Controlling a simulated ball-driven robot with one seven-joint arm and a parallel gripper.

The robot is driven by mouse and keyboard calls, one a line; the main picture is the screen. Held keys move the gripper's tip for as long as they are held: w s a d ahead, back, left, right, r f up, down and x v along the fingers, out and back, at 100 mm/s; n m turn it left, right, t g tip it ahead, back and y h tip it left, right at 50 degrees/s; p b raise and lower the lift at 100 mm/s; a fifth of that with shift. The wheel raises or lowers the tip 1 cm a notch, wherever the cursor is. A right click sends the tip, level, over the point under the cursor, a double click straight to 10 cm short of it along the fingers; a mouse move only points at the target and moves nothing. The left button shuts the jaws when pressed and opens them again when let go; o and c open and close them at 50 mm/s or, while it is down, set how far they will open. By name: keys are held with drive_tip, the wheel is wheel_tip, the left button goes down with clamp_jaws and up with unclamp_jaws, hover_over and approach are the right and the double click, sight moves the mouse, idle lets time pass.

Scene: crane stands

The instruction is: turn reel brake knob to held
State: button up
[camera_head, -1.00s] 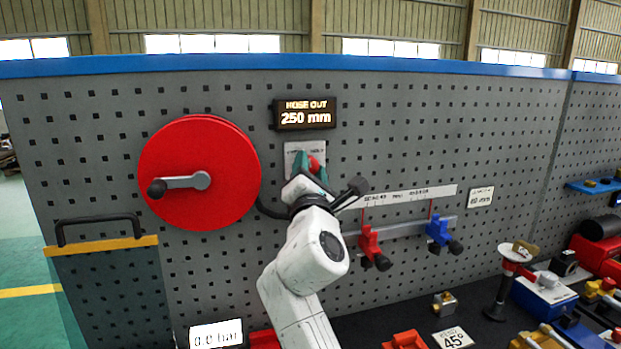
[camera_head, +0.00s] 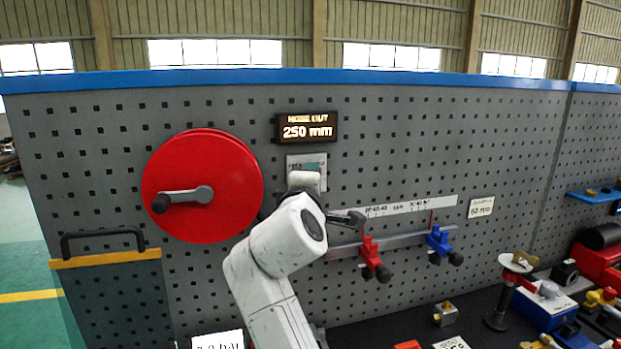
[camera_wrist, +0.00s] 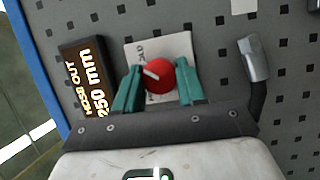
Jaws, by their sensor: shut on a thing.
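The reel brake knob (camera_wrist: 158,78) is red with a white pointer line. It sits on a pale label plate (camera_wrist: 146,47), whose lettering is partly covered. In the wrist view, my gripper (camera_wrist: 158,68) has its teal fingers on either side of the knob and is shut on it. The pointer line slants up and left in that view. In the head view, my wrist hides the knob and most of my fingers, and the label plate (camera_head: 318,160) shows above them. The red hose reel (camera_head: 215,220) with its grey crank is to the left.
A display (camera_head: 307,128) reading HOSE OUT 250 mm is above the plate. A hose end (camera_wrist: 252,60) is close to my gripper. Red (camera_head: 372,260) and blue (camera_head: 438,242) clamps hang on a rail to the right. The pegboard above the rail is mostly clear.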

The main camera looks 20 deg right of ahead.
drive_tip(key=shift+m, duration=0.6)
drive_tip(key=o, duration=1.1)
drive_tip(key=shift+c, duration=0.2)
drive_tip(key=shift+s, duration=0.1)
drive_tip(key=b+v, duration=0.1)
drive_tip(key=v, duration=0.9)
drive_tip(key=shift+s+r, duration=0.25)
drive_tip(key=shift+a, duration=0.15)
